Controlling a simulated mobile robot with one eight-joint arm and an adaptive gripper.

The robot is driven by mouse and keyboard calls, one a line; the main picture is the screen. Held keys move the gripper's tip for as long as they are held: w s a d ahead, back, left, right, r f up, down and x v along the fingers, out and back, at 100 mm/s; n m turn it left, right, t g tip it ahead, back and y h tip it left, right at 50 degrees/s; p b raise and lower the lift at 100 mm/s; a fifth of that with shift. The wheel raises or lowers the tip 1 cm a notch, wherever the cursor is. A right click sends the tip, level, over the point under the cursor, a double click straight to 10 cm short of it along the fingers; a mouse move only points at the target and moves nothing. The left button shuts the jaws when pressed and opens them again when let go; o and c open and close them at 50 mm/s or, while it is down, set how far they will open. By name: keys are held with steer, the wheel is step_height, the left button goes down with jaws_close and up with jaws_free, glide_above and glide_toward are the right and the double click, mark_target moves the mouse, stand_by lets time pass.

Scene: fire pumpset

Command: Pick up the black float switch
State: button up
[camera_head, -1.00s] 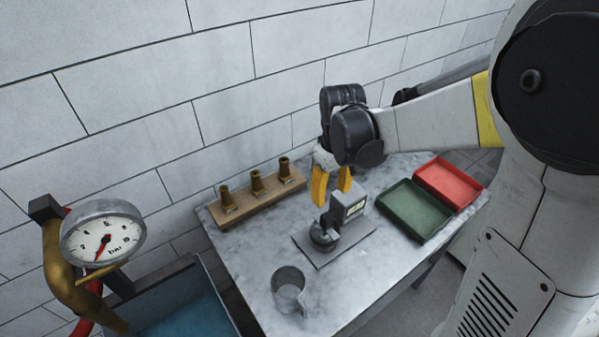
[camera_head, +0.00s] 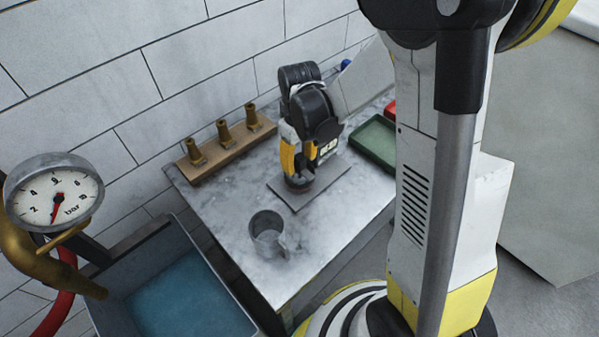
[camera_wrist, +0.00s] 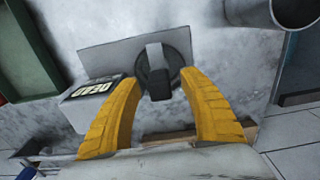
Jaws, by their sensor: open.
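A black piece that looks like the float switch (camera_wrist: 158,83) shows in the wrist view, with a grey upright strip at its far end. It lies over a dark round pan (camera_wrist: 174,62) on a flat grey plate (camera_wrist: 110,54). My gripper (camera_wrist: 160,82) is open, with its yellow fingers on either side of the black piece. I cannot tell whether they touch it. In the head view my gripper (camera_head: 298,168) points down over the plate (camera_head: 325,182), and its fingers and wrist mostly hide the switch.
A box with a digit display (camera_wrist: 90,92) stands beside the pan, close to the left finger. A metal mug (camera_head: 266,232) stands nearer the front. A wooden rack with brass nozzles (camera_head: 225,142) is at the back left, a green tray (camera_head: 374,142) at the right. A blue-bottomed basin (camera_head: 185,300) adjoins the table.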

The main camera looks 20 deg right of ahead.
steer(key=shift+r, duration=0.1)
jaws_close()
step_height(320, 180, up, 10)
steer(key=p, duration=0.3)
steer(key=shift+r+p, duration=0.15)
steer(key=shift+p, duration=0.25)
step_height(320, 180, up, 8)
steer(key=p, duration=0.6)
stand_by(0.4)
steer(key=shift+r, duration=0.1)
